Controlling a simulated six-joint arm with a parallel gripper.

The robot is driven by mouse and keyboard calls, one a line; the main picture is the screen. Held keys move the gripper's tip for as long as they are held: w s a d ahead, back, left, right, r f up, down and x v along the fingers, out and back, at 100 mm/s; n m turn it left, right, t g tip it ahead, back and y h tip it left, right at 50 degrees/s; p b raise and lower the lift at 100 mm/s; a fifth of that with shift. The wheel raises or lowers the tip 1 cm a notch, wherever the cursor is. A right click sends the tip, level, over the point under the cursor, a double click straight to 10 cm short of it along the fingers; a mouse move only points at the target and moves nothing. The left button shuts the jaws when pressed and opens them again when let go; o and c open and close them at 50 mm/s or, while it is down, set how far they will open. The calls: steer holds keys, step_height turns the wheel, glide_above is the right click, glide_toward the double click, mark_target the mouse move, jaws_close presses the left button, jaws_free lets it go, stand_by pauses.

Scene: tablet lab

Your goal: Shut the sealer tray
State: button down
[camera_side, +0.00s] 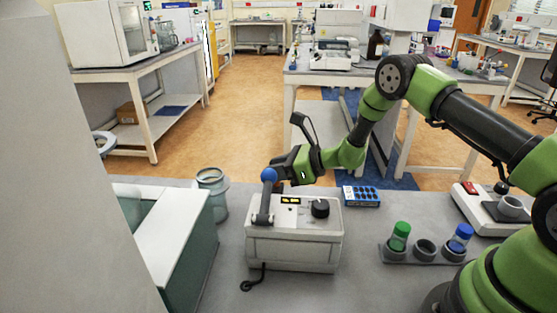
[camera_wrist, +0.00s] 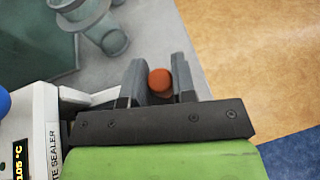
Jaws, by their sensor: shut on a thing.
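The plate sealer (camera_side: 293,252) is a pale box on the grey bench, with a lit display, a black dial and a blue ball-ended lever (camera_side: 268,174). My gripper (camera_side: 277,171) is behind its top left edge in the side view. In the wrist view my gripper (camera_wrist: 159,82) is shut on a round orange-brown knob (camera_wrist: 159,79), with one finger on each side. The sealer's labelled side (camera_wrist: 40,135) is at lower left there. A pale edge (camera_wrist: 88,97) beside the fingers may be the tray; most of it is hidden by my gripper.
A glass jar (camera_side: 214,195) stands left of the sealer, close to the fingers in the wrist view. A blue rack (camera_side: 361,196) and a tube holder (camera_side: 424,252) with green- and blue-capped tubes are to the right. A cable (camera_side: 254,282) lies in front.

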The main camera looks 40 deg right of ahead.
steer(key=shift+s+a, duration=0.7)
steer(key=shift+a, duration=0.1)
steer(key=c, duration=0.9)
jaws_free()
steer(key=shift+c, duration=0.2)
steer(key=shift+d, duration=0.1)
steer(key=v, duration=1)
